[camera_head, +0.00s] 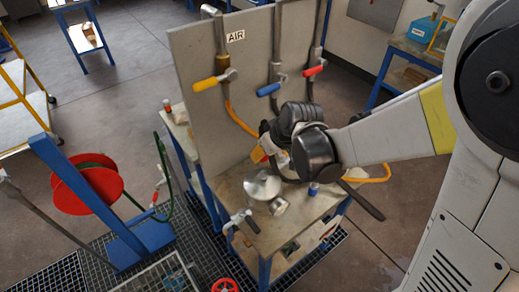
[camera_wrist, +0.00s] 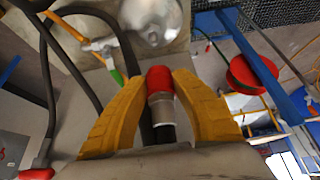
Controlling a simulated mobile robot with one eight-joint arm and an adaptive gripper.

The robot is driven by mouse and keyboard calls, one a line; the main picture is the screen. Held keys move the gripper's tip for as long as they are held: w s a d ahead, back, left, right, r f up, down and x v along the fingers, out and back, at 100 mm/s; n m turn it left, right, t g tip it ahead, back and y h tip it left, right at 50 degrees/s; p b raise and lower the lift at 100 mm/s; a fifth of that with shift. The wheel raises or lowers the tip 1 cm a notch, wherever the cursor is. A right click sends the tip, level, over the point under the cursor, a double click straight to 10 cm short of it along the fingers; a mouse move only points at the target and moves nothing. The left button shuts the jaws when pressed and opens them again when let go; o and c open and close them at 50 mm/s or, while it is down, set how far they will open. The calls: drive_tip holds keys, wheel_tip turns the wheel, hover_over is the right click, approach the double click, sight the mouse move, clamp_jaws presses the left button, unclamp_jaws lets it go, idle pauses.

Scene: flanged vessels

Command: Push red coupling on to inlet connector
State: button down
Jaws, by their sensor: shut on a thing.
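My gripper (camera_wrist: 160,84) has its two yellow fingers closed on either side of the red coupling (camera_wrist: 161,79) in the wrist view. The coupling has a silver collar and a black hose below it in the picture. In the head view my gripper (camera_head: 262,151) is above the bench, near the panel, and the held coupling is hidden. A shiny domed metal vessel (camera_head: 262,185) stands on the bench, and it also shows at the top of the wrist view (camera_wrist: 155,14). I cannot tell for sure which fitting is the inlet connector.
A grey panel (camera_head: 197,55) marked AIR carries valves with yellow (camera_head: 205,83), blue (camera_head: 268,89) and red (camera_head: 314,70) handles. Hoses hang close to my gripper. A handled valve (camera_head: 240,219) sits at the bench's front edge. A red hose reel (camera_head: 88,183) stands at left.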

sight(264, 171)
drive_tip(key=shift+d, duration=0.3)
wheel_tip(264, 171, down, 6)
drive_tip(key=b, duration=0.5)
drive_tip(key=shift+a+r, duration=0.1)
drive_tip(key=shift+r, duration=0.15)
drive_tip(key=shift+f+b, duration=0.1)
drive_tip(key=shift+b, duration=0.4)
idle(0.7)
drive_tip(key=shift+f+b, duration=1.65)
drive_tip(key=shift+f, duration=0.1)
drive_tip(key=shift+r, duration=0.1)
drive_tip(key=c, duration=1)
unclamp_jaws()
